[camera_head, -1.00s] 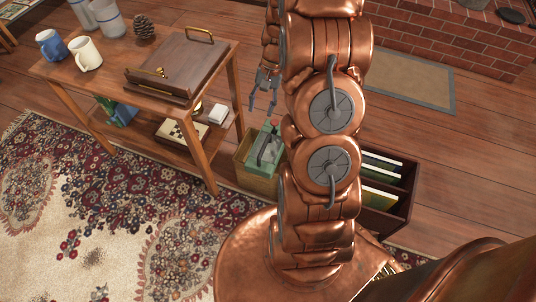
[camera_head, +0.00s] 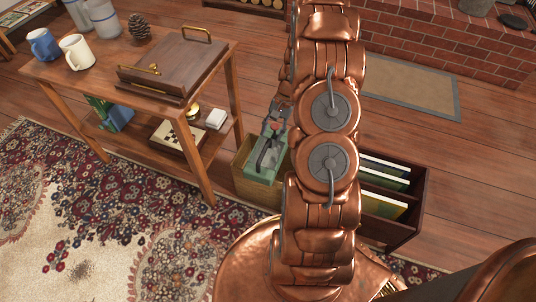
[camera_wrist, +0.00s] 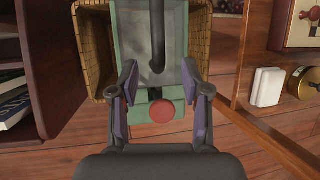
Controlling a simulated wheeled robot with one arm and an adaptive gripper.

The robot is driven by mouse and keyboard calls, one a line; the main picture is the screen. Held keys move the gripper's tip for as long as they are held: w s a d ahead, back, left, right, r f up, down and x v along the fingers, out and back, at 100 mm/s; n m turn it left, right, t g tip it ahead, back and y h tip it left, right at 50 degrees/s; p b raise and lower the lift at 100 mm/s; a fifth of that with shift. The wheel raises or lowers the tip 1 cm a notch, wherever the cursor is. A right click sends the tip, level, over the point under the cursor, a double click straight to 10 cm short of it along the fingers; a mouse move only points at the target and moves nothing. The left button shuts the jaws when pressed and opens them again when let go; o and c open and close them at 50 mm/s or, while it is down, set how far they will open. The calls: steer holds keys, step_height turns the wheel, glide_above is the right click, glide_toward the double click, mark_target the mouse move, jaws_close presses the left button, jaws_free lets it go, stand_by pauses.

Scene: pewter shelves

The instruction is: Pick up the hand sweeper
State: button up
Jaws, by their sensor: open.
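The hand sweeper (camera_head: 264,158) looks like a green body with a dark curved handle and a red knob. It stands in a wicker basket (camera_head: 241,172) on the floor beside the wooden table. In the wrist view the hand sweeper (camera_wrist: 178,48) fills the upper middle, its red knob towards me. My gripper (camera_wrist: 165,92) is open, with one finger on each side of its near end. I cannot tell whether the fingers touch it. In the head view my gripper (camera_head: 275,122) is at the sweeper's top end, partly hidden by my arm.
A wooden table (camera_head: 228,95) with mugs, a pinecone and a lidded box stands to the left; its lower shelf holds a chessboard and a white box. A dark crate (camera_head: 405,225) of books is right of the basket. A brick hearth (camera_head: 440,45) is behind.

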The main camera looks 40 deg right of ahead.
mark_target(270, 139)
steer(key=b+x, duration=0.1)
steer(key=x, duration=0.3)
steer(key=shift+d+f, duration=0.15)
steer(key=shift+f, duration=0.05)
steer(key=shift+c, duration=0.3)
jaws_close()
